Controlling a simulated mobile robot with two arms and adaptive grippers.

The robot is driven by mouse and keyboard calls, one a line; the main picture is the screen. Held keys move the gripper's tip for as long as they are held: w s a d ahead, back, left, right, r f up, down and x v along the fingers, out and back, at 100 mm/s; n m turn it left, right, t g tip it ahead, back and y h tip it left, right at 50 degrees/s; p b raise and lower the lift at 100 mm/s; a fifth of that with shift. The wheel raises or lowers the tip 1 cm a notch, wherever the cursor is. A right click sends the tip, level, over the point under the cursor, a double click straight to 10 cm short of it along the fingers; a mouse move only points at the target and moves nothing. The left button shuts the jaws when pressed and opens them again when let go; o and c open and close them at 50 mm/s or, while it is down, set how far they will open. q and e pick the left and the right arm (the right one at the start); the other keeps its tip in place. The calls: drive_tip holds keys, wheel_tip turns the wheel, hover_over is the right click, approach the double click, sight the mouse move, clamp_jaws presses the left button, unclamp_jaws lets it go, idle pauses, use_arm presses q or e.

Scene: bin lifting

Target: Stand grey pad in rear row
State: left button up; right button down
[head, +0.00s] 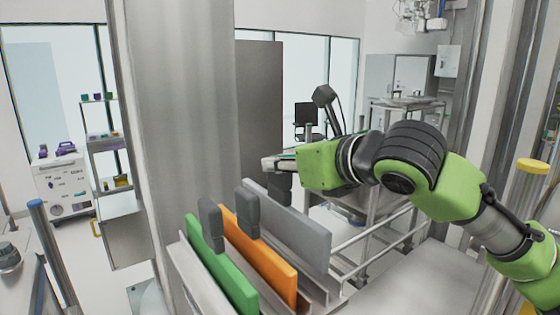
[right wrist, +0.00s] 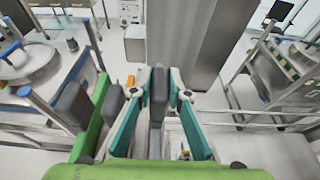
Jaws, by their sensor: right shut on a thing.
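The grey pad (head: 305,235) stands upright in the head view, behind the orange pad (head: 265,262) and the green pad (head: 225,272). It is in or just over the rearmost row of the metal rack (head: 196,272). Its lower edge is hidden, so I cannot tell whether it rests on the rack floor. My right gripper (head: 282,163) is above it, shut on its dark handle (head: 281,190). In the right wrist view, the right gripper's teal fingers (right wrist: 158,98) are on both sides of that handle (right wrist: 159,85). My left gripper is not in view.
The green and orange pads stand close in front, with dark handles (head: 210,225) sticking up. A metal column (head: 185,110) rises behind the rack. A metal-framed table (head: 375,225) stands behind and to the right. A cabinet (head: 62,185) and shelf are far left.

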sight(289, 185)
idle(0.4)
drive_tip(key=shift+f+b, duration=0.4)
drive_tip(key=shift+f, duration=0.95)
drive_tip(key=shift+f+b, duration=0.3)
drive_tip(key=shift+f, duration=0.4)
drive_tip(key=c, duration=1.8)
unclamp_jaws()
drive_tip(key=shift+c, duration=0.2)
drive_tip(key=shift+f, duration=0.15)
